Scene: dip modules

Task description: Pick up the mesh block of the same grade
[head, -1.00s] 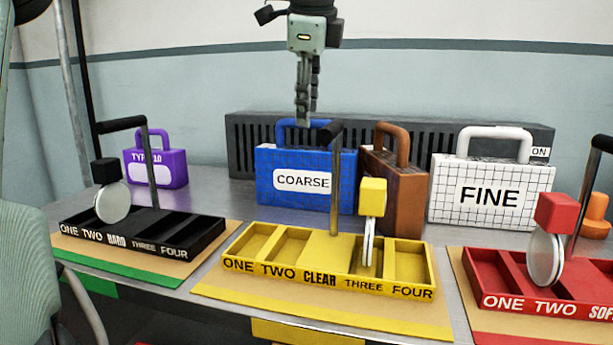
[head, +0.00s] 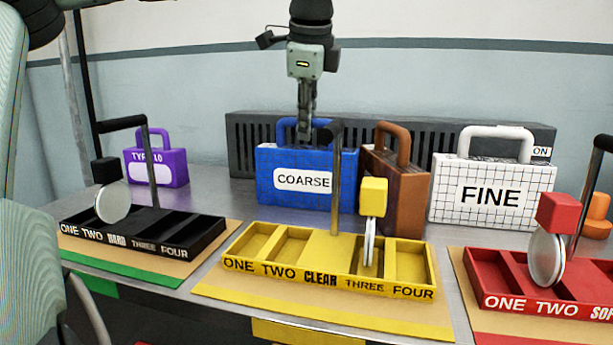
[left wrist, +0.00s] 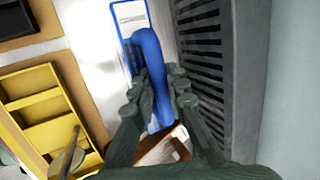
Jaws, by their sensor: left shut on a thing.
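The blue mesh block (head: 330,195) labelled COARSE stands upright on the bench near the middle of the head view. My left gripper (head: 304,130) reaches down from above to its blue handle. In the left wrist view the fingers lie on both sides of the blue handle (left wrist: 150,65), shut on it. The white mesh block (head: 450,203) labelled FINE stands to the right, its white handle free. A brown block (head: 404,200) stands between them, its label not readable. My right gripper is not in view.
A purple case (head: 158,170) stands at the back left. A dark slotted box (head: 245,135) runs behind the blocks. A black tray (head: 70,243), a yellow tray (head: 330,282) and a red tray (head: 540,302), with upright posts and discs, line the front. An orange object (head: 598,212) is at right.

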